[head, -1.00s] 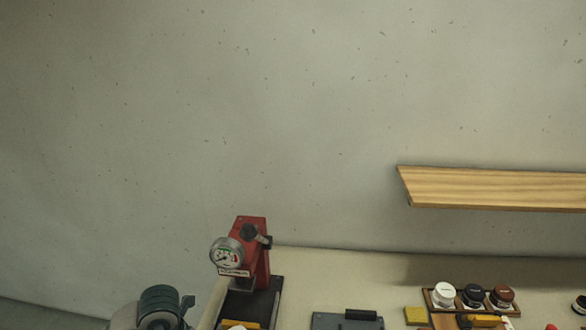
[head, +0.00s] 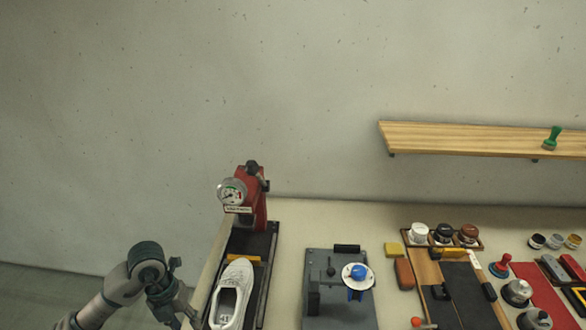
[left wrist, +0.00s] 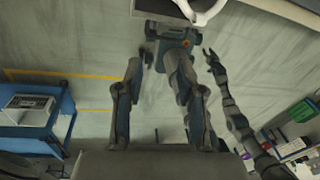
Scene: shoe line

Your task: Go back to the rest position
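My left gripper (head: 186,316) is low in the head view, just left of the white shoe, its fingers small and partly cut off by the lower edge. I cannot tell whether it is open. The white shoe (head: 233,290) lies on the dark base of the red press (head: 250,205) at the table's left end. In the left wrist view a white curved piece shows at the top edge; I cannot tell what it belongs to. My right gripper (left wrist: 210,56) shows there, small, with its fingers apart and nothing between them. It is outside the head view.
A grey fixture (head: 322,285) with a blue-topped dial stands right of the press. Further right are a brush (head: 404,274), a wooden rack of jars (head: 444,237) and a red mat (head: 540,285). A wooden shelf (head: 470,139) is on the wall. A blue cart (left wrist: 35,110) stands on the floor.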

